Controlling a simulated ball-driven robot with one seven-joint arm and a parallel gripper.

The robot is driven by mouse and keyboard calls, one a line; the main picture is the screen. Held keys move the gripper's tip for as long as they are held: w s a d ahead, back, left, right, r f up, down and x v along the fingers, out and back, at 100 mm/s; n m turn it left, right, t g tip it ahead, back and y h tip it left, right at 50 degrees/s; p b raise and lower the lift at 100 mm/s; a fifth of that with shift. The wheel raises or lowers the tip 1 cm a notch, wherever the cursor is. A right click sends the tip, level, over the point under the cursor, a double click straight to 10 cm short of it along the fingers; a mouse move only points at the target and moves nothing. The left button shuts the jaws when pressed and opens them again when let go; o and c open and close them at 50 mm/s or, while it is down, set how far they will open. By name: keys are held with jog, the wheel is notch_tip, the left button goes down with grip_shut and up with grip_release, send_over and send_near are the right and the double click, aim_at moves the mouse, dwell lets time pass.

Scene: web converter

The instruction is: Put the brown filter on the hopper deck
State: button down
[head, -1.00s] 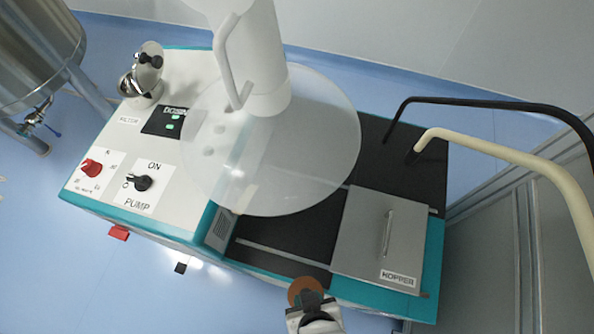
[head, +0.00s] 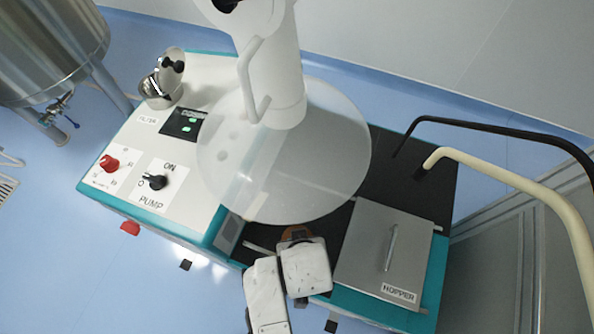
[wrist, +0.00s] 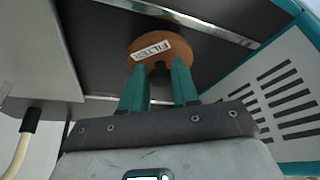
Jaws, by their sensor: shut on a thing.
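The brown filter (wrist: 177,40) is a round disc with a white FILTER label. In the wrist view it is between the green fingertips of my gripper (wrist: 160,85), which is shut on it. In the head view only an edge of the filter (head: 296,233) shows past my gripper (head: 300,245), over the black hopper deck (head: 391,190). The grey hopper lid (head: 365,240) with a bar handle lies just right of my gripper. Whether the filter touches the deck cannot be told.
A translucent round disc (head: 220,165) on a white column overhangs the deck's left part. A black hose (head: 480,123) and a cream hose (head: 500,172) reach the deck from the right. The control panel (head: 125,165) has a red knob and PUMP switch.

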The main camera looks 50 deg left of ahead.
jog(key=a, duration=0.1)
jog(key=w+a, duration=0.1)
jog(key=shift+w+a+r, duration=0.1)
jog(key=shift+w+a, duration=0.2)
jog(key=shift+a, duration=0.1)
jog(key=shift+f, duration=0.85)
jog(key=shift+f, duration=0.1)
jog(key=c, duration=0.8)
grip_release()
jog(key=shift+c, duration=0.2)
jog(key=shift+d, duration=0.1)
jog(key=v, duration=1.2)
jog(key=shift+p, duration=0.3)
